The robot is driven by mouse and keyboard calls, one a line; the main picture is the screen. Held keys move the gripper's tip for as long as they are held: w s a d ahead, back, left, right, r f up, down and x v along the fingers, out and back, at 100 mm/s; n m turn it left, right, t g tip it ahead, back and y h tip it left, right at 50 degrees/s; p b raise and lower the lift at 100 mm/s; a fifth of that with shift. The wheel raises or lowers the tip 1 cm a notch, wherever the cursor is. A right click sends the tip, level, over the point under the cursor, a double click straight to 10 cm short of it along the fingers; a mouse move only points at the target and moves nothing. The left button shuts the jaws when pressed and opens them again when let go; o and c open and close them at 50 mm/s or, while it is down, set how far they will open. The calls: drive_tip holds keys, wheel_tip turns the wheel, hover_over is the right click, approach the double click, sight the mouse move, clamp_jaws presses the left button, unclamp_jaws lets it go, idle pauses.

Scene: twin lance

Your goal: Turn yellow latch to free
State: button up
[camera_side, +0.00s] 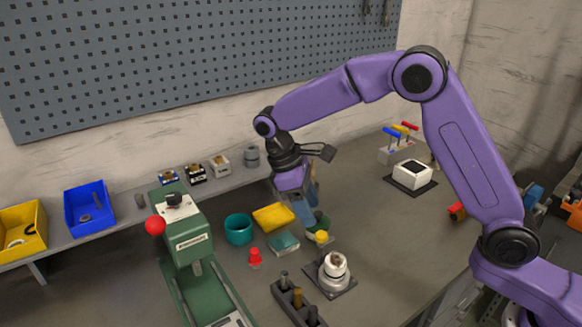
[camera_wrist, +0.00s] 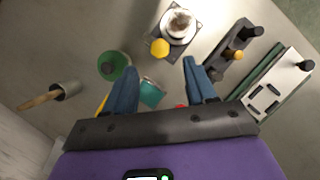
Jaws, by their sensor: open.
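My gripper (camera_side: 307,212) points down above the middle of the bench. In the wrist view its two blue fingers (camera_wrist: 158,76) are wide apart with nothing between the tips. A row of coloured levers (camera_side: 401,133), blue, yellow and red, stands on a pale block at the back right, well away from my gripper. The yellow one sits among them, and its setting is too small to read. A yellow round knob (camera_side: 321,237) is close below my gripper; it also shows in the wrist view (camera_wrist: 160,48), apart from the fingers. I cannot tell which yellow part is the latch.
A white round fixture (camera_side: 334,267), a dark green cylinder (camera_side: 317,222), a teal cup (camera_side: 238,229), a yellow block (camera_side: 273,216) and a dark peg holder (camera_side: 298,302) crowd the near area. A green press (camera_side: 187,240) stands left. Bench space right of the fixture is clear.

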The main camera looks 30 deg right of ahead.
drive_tip(key=v, duration=1.1)
drive_tip(key=s+d+f+n+t+y, duration=0.1)
drive_tip(key=s+d, duration=0.4)
drive_tip(key=s, duration=0.5)
drive_tip(key=s+d+f+n+t+y, duration=0.1)
drive_tip(key=s+d+f, duration=0.2)
drive_tip(key=s, duration=0.8)
drive_tip(key=s+d+f+n+t+y, duration=0.1)
drive_tip(key=s+d+f, duration=0.2)
drive_tip(key=s+d, duration=0.4)
drive_tip(key=s, duration=0.4)
drive_tip(key=shift+y, duration=0.3)
